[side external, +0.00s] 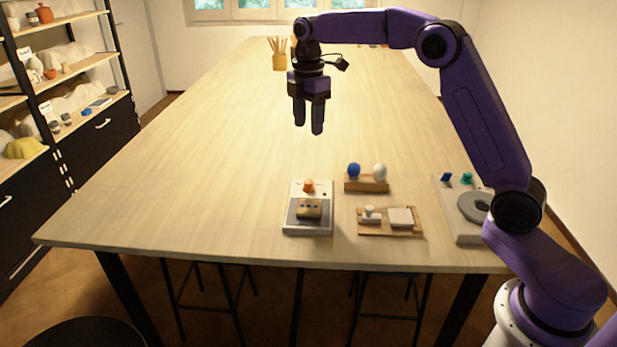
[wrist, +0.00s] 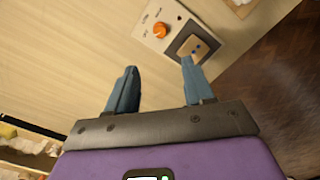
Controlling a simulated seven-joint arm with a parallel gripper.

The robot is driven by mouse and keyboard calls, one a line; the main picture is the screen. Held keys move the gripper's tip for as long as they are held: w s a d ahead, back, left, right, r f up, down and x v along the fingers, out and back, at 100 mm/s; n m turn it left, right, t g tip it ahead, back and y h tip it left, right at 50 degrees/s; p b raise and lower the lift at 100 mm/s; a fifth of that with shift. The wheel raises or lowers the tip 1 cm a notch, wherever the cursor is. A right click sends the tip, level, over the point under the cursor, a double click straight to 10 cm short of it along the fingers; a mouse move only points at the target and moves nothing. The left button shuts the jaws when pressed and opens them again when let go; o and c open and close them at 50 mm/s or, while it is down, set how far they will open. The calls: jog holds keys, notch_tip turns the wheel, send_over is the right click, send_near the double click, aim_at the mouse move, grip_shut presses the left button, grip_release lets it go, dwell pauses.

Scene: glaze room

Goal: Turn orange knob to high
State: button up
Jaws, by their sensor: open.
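The orange knob (side external: 308,186) is on the back part of a small white device (side external: 291,222) near the table's front edge. In the wrist view the orange knob (wrist: 160,29) sits beyond my fingertips, with small printed labels around it that are too blurred to read surely. A tan block with blue dots (side external: 309,208) lies on the device's dark plate. My gripper (side external: 309,130) is open and empty, well above the table and behind the device. In the wrist view my gripper (wrist: 159,65) shows its two blue fingers apart, touching nothing.
A wooden stand (side external: 367,184) with a blue ball and a white ball is right of the device. A wooden board (side external: 390,233) with white pieces is in front of it. A device with a grey disc (side external: 473,207) stands further right. The table's left is clear.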

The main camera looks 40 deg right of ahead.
aim_at(309, 181)
notch_tip(309, 181, down, 16)
dwell(0.5)
jog(key=shift+c, duration=0.3)
grip_shut()
